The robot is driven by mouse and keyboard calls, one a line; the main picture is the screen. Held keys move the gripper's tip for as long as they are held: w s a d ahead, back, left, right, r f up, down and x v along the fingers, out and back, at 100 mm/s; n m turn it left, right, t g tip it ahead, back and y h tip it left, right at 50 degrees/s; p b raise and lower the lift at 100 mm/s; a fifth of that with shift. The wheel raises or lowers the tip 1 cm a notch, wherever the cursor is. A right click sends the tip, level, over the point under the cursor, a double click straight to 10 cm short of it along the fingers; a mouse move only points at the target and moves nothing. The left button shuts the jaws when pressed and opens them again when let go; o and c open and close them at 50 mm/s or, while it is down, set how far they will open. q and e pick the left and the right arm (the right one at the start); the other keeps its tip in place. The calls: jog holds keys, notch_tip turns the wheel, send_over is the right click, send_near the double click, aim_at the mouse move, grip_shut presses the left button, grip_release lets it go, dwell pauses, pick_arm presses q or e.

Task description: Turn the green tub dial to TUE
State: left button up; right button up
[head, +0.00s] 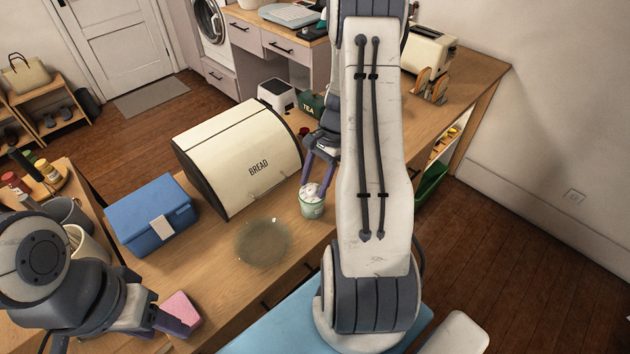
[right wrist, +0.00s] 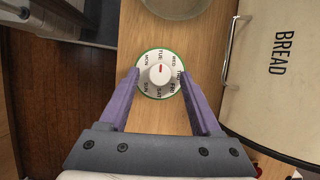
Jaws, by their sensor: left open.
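The green tub (head: 312,207) stands on the wooden counter in front of the bread box, its top partly covered by my right gripper. In the right wrist view its white dial (right wrist: 149,80) has day names around a raised knob (right wrist: 158,76). A red mark on the knob points towards the top of the picture, near TUE and WED; I cannot tell exactly which. My right gripper (right wrist: 157,74) is open, its purple fingers on either side of the dial; contact is unclear. It also shows in the head view (head: 316,183). My left gripper (head: 178,326) is open beside the pink sponge.
The cream bread box (head: 235,155) stands close behind the tub. A round glass-like dish (head: 263,243) lies left of the tub. A blue box (head: 150,215) and a pink sponge (head: 182,308) are further left. The TEA tin (head: 311,104) stands behind.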

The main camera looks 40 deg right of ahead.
jog(key=b+v, duration=0.2)
jog(key=v, duration=0.8)
jog(key=shift+r, duration=0.25)
